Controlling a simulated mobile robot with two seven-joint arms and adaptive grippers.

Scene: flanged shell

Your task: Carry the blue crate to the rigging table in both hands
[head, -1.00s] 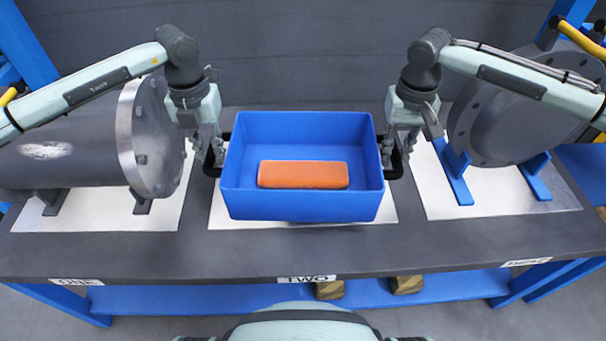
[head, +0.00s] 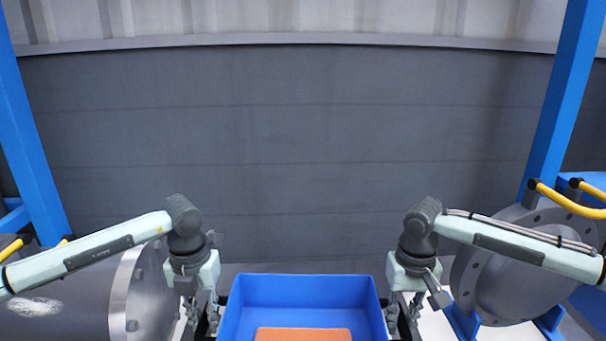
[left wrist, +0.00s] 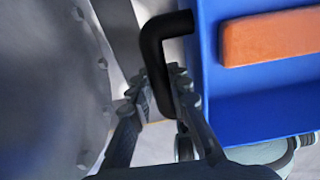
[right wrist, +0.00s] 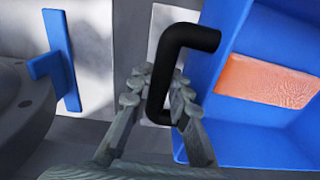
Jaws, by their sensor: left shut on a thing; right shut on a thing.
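The blue crate (head: 305,288) is at the bottom middle of the head view, with its lower part cut off by the frame edge. An orange block (head: 303,334) lies inside it. My left gripper (head: 203,318) is at the crate's left side, shut on a black handle (left wrist: 152,50) in the left wrist view. My right gripper (head: 404,318) is at the right side, shut on the other black handle (right wrist: 160,75) in the right wrist view. The head view does not show the crate's underside.
A grey flanged cylinder (head: 85,300) stands close left of my left gripper. A grey flanged disc (head: 505,268) on blue supports stands to the right. A dark wall (head: 300,150) is behind.

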